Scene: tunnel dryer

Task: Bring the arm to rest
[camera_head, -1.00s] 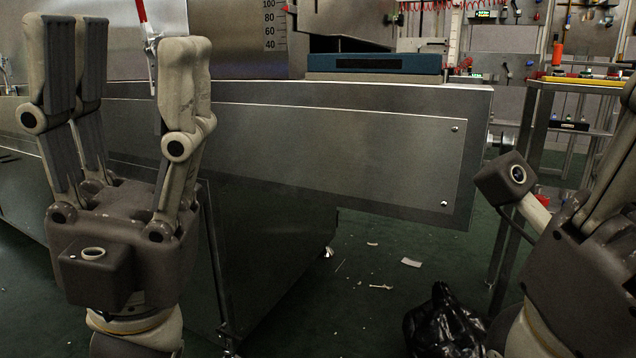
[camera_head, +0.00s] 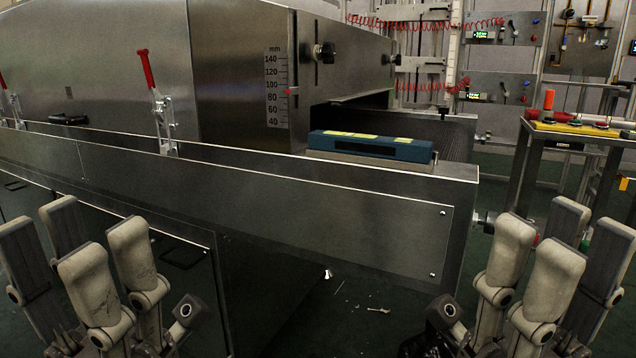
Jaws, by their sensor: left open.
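My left gripper (camera_head: 78,248) is at the lower left of the head view. Its grey and pale fingers point up, stand apart and hold nothing. It is in front of the long steel side of the tunnel dryer (camera_head: 260,195). My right gripper (camera_head: 555,248) is at the lower right, also with fingers up and apart and nothing between them. It is in front of the dryer's right end and the floor beside it. Most of both arms is below the picture edge.
A blue block with yellow patches (camera_head: 370,147) lies at the dryer's mouth. Red-handled clamps (camera_head: 163,110) stand along the dryer's edge. A workbench with a yellow top (camera_head: 580,128) is at the right. Small scraps (camera_head: 378,310) lie on the dark green floor.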

